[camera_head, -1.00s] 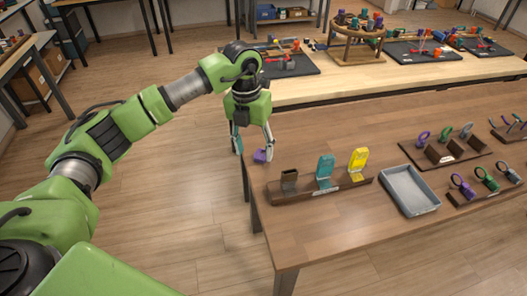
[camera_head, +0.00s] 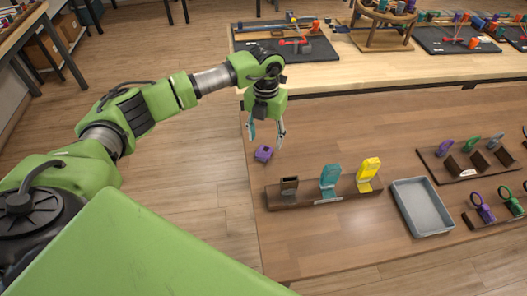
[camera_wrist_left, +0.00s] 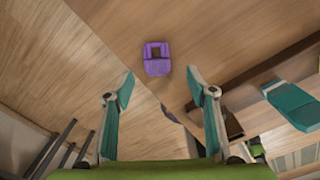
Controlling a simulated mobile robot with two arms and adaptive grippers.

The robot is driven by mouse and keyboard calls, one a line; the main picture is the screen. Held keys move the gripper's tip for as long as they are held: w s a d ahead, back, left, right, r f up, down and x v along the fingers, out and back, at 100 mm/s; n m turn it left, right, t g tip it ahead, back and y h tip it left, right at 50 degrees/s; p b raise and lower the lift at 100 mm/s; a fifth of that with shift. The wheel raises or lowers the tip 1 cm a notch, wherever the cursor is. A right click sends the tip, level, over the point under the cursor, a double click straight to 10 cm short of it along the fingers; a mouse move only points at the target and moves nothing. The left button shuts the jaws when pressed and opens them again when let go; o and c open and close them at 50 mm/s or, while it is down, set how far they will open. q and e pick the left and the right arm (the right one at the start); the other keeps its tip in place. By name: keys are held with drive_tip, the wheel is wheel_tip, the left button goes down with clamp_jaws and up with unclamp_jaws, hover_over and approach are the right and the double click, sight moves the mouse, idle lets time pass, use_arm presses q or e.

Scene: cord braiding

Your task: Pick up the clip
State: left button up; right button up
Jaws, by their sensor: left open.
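A small purple clip (camera_head: 263,153) lies on the brown table near its left edge. It also shows in the left wrist view (camera_wrist_left: 156,58), ahead of the fingertips and roughly centred between them. My left gripper (camera_head: 266,140) is open and empty, pointing down close above the table beside the clip. In the left wrist view its two fingers (camera_wrist_left: 160,85) are spread wide, and nothing is between them. My right gripper is not seen.
A dark wooden rack (camera_head: 300,198) in front holds a brown, a teal (camera_head: 329,178) and a yellow clip (camera_head: 369,170). A grey tray (camera_head: 422,208) stands to its right. Racks with ringed pieces (camera_head: 470,158) are farther right. A lighter workbench (camera_head: 390,68) stands behind.

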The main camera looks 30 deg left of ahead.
sight(263, 152)
use_arm(q)
drive_tip(key=shift+w+f, duration=0.1)
drive_tip(key=shift+f, duration=0.3)
drive_tip(key=shift+s+a+f+p, duration=0.1)
drive_tip(key=shift+s+f+p, duration=0.05)
drive_tip(key=shift+f+p, duration=0.4)
drive_tip(key=shift+s+a+f+p, duration=0.15)
drive_tip(key=shift+f+p, duration=0.2)
drive_tip(key=shift+f, duration=0.35)
wheel_tip(263, 152, down, 2)
drive_tip(key=shift+f, duration=0.35)
drive_tip(key=shift+w, duration=0.1)
drive_tip(key=c, duration=0.8)
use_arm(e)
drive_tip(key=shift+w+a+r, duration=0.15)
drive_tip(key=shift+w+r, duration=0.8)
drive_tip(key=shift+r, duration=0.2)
